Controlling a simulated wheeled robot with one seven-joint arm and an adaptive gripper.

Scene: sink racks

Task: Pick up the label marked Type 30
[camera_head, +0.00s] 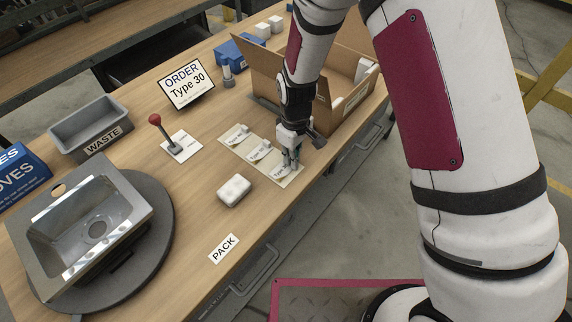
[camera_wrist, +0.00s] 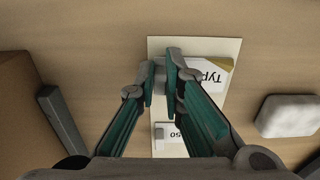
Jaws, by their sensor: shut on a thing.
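A row of label cards lies on the wooden workbench. My gripper (camera_head: 291,160) points down over the card at the row's right end, with its fingers close together. In the wrist view my gripper (camera_wrist: 160,77) is shut on the raised part of this label (camera_wrist: 208,76). Its print starts "Typ", upside down; the fingers hide its number. The label also shows in the head view (camera_head: 279,171). A neighbouring label (camera_wrist: 172,133) seems to end in "50". The far label (camera_head: 238,134) is too small to read.
A white block (camera_head: 234,190) lies in front of the labels, and a PACK card (camera_head: 224,248) is nearer the front edge. An open cardboard box (camera_head: 334,112) stands close to my gripper. A red-knobbed lever (camera_head: 155,120), WASTE bin (camera_head: 88,124) and metal sink (camera_head: 80,235) stand left.

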